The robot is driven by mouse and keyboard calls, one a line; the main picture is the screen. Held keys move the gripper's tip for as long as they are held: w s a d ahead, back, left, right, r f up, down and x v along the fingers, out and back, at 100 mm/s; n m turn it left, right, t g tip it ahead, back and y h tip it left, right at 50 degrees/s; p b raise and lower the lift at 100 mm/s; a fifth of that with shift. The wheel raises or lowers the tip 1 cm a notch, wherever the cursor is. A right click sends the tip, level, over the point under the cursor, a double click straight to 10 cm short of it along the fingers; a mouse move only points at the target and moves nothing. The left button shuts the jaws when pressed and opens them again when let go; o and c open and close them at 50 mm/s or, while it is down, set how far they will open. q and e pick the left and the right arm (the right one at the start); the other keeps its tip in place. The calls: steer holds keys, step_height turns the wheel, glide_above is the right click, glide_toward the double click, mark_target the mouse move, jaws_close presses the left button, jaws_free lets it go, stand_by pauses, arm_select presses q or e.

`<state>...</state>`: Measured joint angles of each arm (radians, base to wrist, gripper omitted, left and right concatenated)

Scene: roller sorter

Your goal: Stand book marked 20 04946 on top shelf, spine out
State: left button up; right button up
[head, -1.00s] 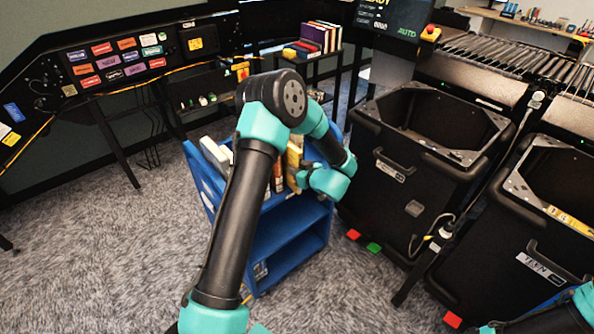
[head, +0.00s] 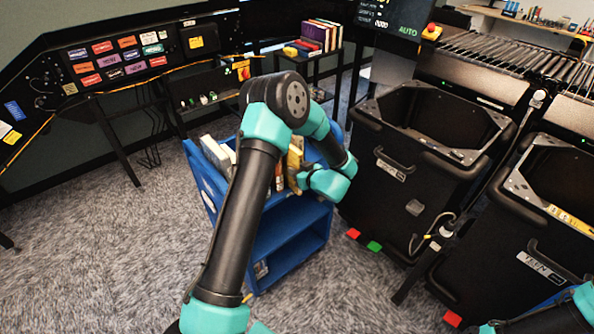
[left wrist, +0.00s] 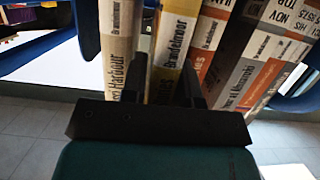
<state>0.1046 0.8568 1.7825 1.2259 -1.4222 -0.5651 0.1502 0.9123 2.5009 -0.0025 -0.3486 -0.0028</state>
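Several upright books stand in the top of a blue cart (head: 275,240). My left gripper (left wrist: 165,80) reaches down at them, one finger on each side of a yellow book (left wrist: 174,42) lettered Brandelmoor. The fingers look close to its sides, but I cannot tell whether they press on it. In the head view the gripper (head: 298,181) is beside the yellow book (head: 295,158). A cream book (left wrist: 119,40) is left of the fingers; an orange and white book (left wrist: 208,45) is right. I cannot read 20 04946 on any book. My right gripper is out of view.
Black bins (head: 420,185) stand close to the cart's right, below a roller conveyor (head: 490,55). A small black stand (head: 318,62) with several books is behind. A panel of colored labels (head: 118,56) is at the back left. Carpet (head: 100,240) left of the cart is clear.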

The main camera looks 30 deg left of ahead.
arm_select(q)
steer(key=o, duration=0.4)
steer(key=v, duration=1.7)
steer(key=shift+d, duration=0.2)
steer(key=shift+f, duration=0.1)
